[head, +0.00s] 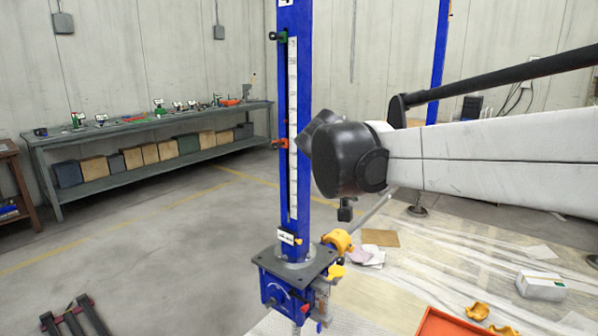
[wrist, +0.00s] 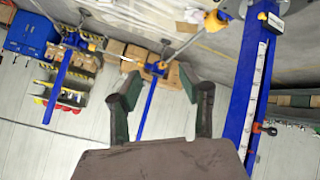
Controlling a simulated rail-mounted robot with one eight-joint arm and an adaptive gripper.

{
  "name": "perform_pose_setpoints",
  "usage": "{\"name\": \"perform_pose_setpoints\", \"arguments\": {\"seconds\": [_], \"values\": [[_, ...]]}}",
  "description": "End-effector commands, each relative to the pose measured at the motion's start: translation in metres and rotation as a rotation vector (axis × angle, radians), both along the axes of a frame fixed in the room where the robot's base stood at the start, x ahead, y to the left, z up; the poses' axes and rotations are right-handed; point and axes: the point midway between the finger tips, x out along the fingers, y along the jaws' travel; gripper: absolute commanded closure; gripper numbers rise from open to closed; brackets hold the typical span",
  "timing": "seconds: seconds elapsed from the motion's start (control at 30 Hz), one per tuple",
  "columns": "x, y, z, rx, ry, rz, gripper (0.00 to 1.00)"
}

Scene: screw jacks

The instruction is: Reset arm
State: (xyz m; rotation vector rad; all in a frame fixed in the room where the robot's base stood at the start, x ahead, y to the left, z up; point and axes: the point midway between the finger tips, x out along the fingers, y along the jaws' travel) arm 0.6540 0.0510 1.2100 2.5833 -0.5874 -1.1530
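My gripper (wrist: 165,88) shows in the wrist view with its two dark fingers spread wide apart and nothing between them. In the head view my white arm reaches in from the right, and its black wrist end is beside the blue screw jack post (head: 301,110); the fingers cannot be made out there. The post stands upright on a blue gearbox (head: 285,290) with a grey plate. It has a white scale strip (head: 292,130), a green marker (head: 283,37) and an orange marker (head: 281,142). The post also shows at the right of the wrist view (wrist: 246,95), apart from the fingers.
A long grey bench (head: 150,122) with small parts and boxes stands along the back left wall. An orange tray (head: 445,325), yellow pieces (head: 478,311) and a white box (head: 541,286) lie at the lower right. Open floor lies left of the post.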

Motion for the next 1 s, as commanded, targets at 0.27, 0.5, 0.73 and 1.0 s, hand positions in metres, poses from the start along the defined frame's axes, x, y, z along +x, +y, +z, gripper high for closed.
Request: {"name": "perform_pose_setpoints", "arguments": {"seconds": [0.27,0.5,0.73,1.0], "values": [[-0.094,-0.041,-0.032,0.120,0.093,0.060,0.61],[-0.169,-0.056,-0.068,0.228,0.131,0.124,0.61],[-0.235,-0.058,-0.107,0.327,0.134,0.187,0.61],[-0.279,-0.053,-0.141,0.401,0.114,0.237,0.61]]}}
